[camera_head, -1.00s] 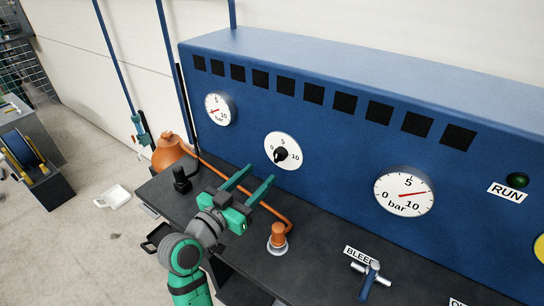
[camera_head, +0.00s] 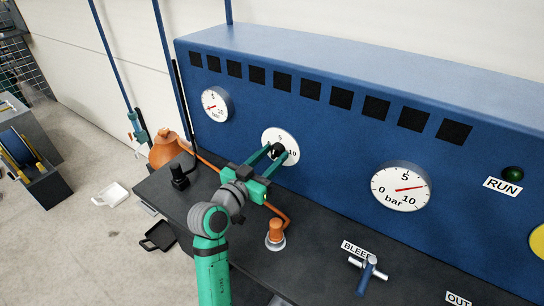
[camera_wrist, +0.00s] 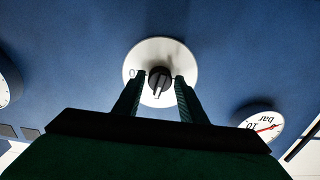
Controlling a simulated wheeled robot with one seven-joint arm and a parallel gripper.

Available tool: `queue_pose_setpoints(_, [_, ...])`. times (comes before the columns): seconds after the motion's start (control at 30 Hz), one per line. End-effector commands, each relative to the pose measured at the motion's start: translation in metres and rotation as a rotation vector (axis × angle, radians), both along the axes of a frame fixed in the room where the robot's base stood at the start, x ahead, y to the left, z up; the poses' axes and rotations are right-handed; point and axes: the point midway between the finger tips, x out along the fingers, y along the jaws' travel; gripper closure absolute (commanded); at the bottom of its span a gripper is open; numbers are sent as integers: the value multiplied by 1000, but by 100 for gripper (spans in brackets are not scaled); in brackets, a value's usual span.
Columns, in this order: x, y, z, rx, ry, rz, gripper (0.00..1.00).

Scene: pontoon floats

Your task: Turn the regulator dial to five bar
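The regulator dial (camera_head: 291,138) is a round white plate marked 0, 5 and 10 on the blue panel, with a black knob (camera_head: 277,149) at its centre. It also shows in the wrist view, upside down, with the knob (camera_wrist: 160,79) near mid-picture. My gripper (camera_head: 275,155) is at the dial, with one finger on each side of the knob. In the wrist view the fingers of my gripper (camera_wrist: 159,83) look slightly apart from the knob. The fingers hide part of the dial in the head view. I cannot tell exactly where the knob points.
A large bar gauge (camera_head: 401,178) with a red needle is to the right, a smaller gauge (camera_head: 213,98) to the left. On the dark bench are an orange fitting (camera_head: 275,231), a black fitting (camera_head: 180,178) and the bleed handle (camera_head: 367,272).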

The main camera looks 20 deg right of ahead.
Motion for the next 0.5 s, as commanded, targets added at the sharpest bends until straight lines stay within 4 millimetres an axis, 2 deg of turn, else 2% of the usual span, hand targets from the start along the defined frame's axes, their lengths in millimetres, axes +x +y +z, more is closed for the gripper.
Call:
queue_pose_setpoints(0.03, [0, 0, 0, 0, 0, -1, 75])
queue_pose_setpoints(0.1, [0, -1, 0, 0, 0, -1, 92])
queue_pose_setpoints(0.27, [-1, -2, 0, -9, 11, -3, 93])
queue_pose_setpoints(0.5, [-1, -2, 0, -92, 118, -3, 93])
